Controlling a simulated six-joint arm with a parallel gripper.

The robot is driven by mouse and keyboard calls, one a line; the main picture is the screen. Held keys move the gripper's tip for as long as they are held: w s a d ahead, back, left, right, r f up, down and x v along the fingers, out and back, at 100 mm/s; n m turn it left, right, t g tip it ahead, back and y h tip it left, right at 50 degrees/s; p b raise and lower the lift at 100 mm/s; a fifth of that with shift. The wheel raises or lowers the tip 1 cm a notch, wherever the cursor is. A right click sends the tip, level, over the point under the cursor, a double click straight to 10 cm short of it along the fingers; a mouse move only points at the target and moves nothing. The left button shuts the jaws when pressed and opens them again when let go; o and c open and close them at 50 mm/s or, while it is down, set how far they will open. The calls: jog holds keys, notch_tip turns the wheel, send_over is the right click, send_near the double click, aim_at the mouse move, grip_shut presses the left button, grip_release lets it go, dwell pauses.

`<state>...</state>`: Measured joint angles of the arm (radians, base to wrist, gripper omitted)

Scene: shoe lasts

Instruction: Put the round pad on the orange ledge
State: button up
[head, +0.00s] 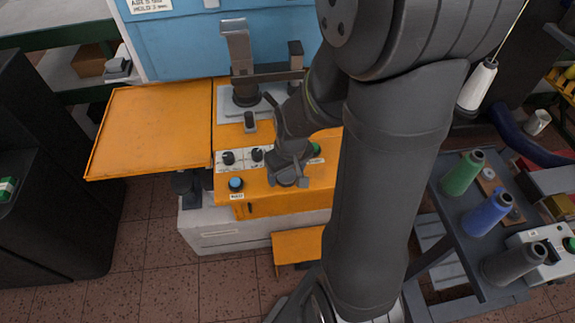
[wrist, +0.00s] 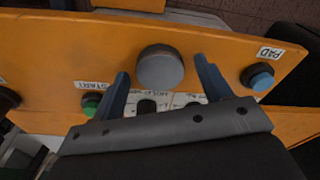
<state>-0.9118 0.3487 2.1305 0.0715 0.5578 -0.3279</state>
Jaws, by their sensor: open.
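A grey round pad (wrist: 160,66) lies on the orange machine panel. It sits between my gripper's fingertips in the wrist view, and its contact with the fingers cannot be told. In the head view the pad (head: 286,180) shows partly under my gripper (head: 289,172). My gripper is open, its fingers pointing at the panel on either side of the pad. A wide orange ledge (head: 150,125) with a thin rim extends left of the machine and is empty. A smaller orange plate (head: 298,245) sits low at the machine's front, partly hidden by my arm.
A blue button (wrist: 262,78) labelled PAD and a green button (wrist: 90,104) labelled START flank the pad. Black knobs (head: 228,157) and a grey post (head: 240,60) stand on the machine. A cart with thread cones (head: 462,174) is at the right.

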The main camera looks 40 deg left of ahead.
aim_at(290, 179)
notch_tip(290, 179, up, 12)
jog(key=d, duration=0.1)
jog(key=shift+s+d+r, duration=0.15)
jog(key=shift+s, duration=0.05)
dwell(0.7)
jog(key=f, duration=0.4)
jog(key=a+f, duration=0.1)
jog(key=f, duration=0.7)
jog(key=shift+w+a+f, duration=0.15)
jog(key=shift+w+f, duration=0.05)
jog(key=shift+f, duration=0.05)
jog(key=shift+r, duration=0.25)
